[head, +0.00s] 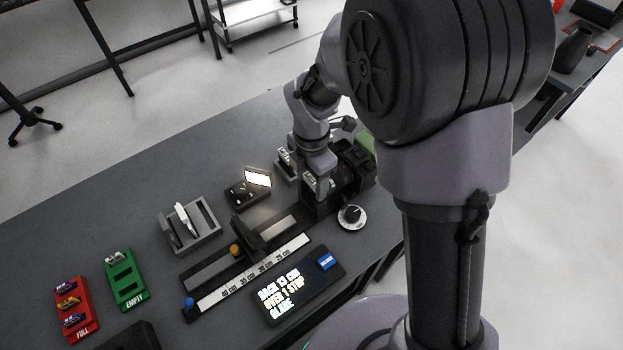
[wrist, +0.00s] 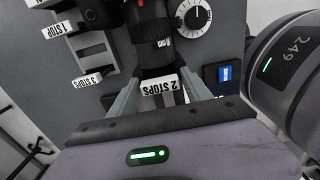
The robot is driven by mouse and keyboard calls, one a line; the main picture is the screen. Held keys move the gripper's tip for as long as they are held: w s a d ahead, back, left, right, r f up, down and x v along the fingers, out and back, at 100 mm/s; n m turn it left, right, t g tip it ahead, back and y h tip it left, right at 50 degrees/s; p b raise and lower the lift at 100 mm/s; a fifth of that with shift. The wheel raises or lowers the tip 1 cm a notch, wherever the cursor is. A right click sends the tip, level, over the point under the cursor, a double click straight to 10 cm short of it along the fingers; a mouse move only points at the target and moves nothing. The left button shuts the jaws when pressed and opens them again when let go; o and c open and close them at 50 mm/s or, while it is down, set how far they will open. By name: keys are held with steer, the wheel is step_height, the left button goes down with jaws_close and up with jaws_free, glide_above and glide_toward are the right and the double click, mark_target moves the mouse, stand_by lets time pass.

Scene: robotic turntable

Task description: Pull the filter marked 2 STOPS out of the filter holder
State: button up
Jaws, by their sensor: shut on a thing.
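The filter marked 2 STOPS (wrist: 162,89) shows its white label upside down between my gripper's fingers in the wrist view. My gripper (wrist: 160,97) is shut on it. The filter is right in front of the dark camera lens (wrist: 152,50) with a red ring. The filter holder is mostly hidden behind the label and fingers, so I cannot tell how deep the filter sits in it. In the head view my gripper (head: 316,170) is at the camera (head: 355,165), at the far right end of the rail.
Tabs marked 1 STOP (wrist: 58,29) and 3 STOPS (wrist: 88,79) are left of the lens in the wrist view. A dial (head: 351,217) stands close on the right. A display (head: 290,290), a ruled rail (head: 230,288) and a grey rack (head: 205,240) are nearby.

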steer(key=shift+r+p, duration=3.1)
steer(key=shift+r, duration=0.45)
steer(key=shift+w, duration=0.1)
